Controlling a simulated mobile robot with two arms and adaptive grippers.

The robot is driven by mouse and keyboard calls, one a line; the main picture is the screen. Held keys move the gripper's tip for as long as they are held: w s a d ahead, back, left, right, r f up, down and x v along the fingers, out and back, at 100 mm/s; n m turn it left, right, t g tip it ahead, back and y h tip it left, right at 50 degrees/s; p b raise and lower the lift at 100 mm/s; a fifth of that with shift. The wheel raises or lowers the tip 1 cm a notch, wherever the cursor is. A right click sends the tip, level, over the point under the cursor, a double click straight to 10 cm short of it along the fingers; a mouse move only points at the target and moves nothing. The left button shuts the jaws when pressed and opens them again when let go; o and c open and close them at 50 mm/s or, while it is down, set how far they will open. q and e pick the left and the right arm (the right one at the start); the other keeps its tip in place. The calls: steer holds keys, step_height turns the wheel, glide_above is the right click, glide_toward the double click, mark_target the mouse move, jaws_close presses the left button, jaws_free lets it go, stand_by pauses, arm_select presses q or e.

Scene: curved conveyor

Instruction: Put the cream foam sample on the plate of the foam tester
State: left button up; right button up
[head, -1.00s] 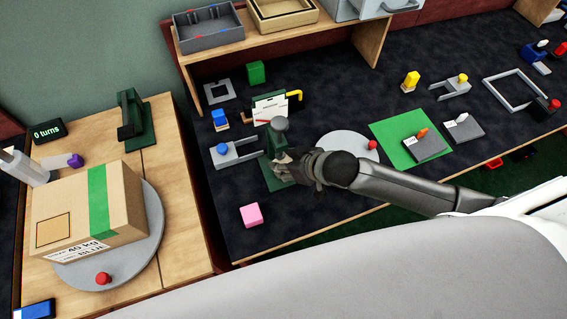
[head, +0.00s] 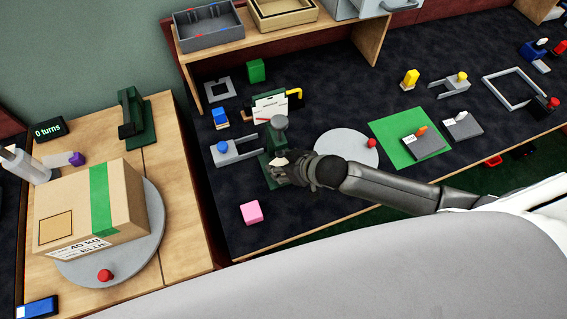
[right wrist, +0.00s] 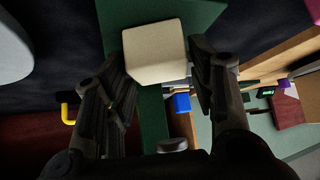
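The cream foam sample (right wrist: 155,52) is a pale block with rounded edges. In the right wrist view it sits between the two fingers of my right gripper (right wrist: 160,65), close against both. The foam tester (head: 270,168) has a green base and upright with a grey round knob on top. My right gripper (head: 284,168) is at its front, and a small bit of cream shows by the fingertips. The tester's plate is mostly hidden behind the gripper and sample, so I cannot tell whether the sample touches it. My left gripper is not in view.
A pink cube (head: 251,212) lies in front of the tester. A grey fork-shaped holder with a blue knob (head: 236,152) stands just left. A white card (head: 270,109) stands behind, and a grey disc (head: 345,145) lies to the right. The front strip of table is mostly clear.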

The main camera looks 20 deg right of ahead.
steer(key=shift+o, duration=0.8)
steer(key=shift+r, duration=0.1)
steer(key=v, duration=1.2)
